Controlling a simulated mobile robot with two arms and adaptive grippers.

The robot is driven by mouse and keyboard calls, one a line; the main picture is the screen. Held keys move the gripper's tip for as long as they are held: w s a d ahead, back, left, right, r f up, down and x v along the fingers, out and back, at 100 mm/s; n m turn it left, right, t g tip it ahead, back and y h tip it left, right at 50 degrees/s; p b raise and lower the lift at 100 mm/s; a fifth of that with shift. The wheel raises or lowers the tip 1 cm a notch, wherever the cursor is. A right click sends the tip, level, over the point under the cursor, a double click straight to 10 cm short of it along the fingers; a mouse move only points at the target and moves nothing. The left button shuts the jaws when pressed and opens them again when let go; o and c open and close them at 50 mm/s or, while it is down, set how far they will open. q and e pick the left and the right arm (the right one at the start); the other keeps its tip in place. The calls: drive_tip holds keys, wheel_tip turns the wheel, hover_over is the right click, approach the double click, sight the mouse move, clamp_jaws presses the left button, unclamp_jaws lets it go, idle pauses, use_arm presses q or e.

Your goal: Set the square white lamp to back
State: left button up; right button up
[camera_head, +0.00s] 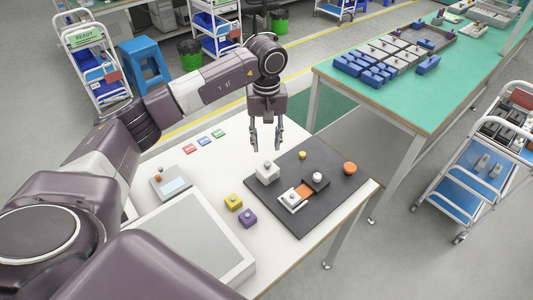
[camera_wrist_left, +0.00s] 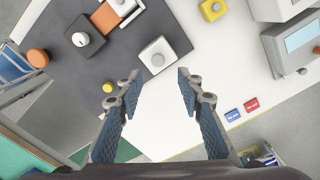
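A square white lamp (camera_head: 267,173), a white block with a round light top, stands at the left edge of a dark mat (camera_head: 325,220) on the white table. It also shows in the left wrist view (camera_wrist_left: 158,54), just beyond my fingertips. My left gripper (camera_head: 267,142) points down above the table, behind the lamp in the head view. Its two blue-padded fingers are spread, with nothing between them in the left wrist view (camera_wrist_left: 159,80). The fingers are apart from the lamp. My right gripper is not in view.
On the mat stand a small yellow knob (camera_head: 302,155), an orange cylinder (camera_head: 349,168), a black block with a white knob (camera_head: 317,181) and a white-orange piece (camera_head: 292,198). Yellow (camera_head: 233,202) and purple (camera_head: 247,218) blocks, a screen box (camera_head: 171,184) and small cards (camera_head: 203,140) lie left.

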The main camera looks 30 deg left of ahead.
use_arm(q)
drive_tip(key=shift+r, duration=2.3)
drive_tip(key=shift+f, duration=0.1)
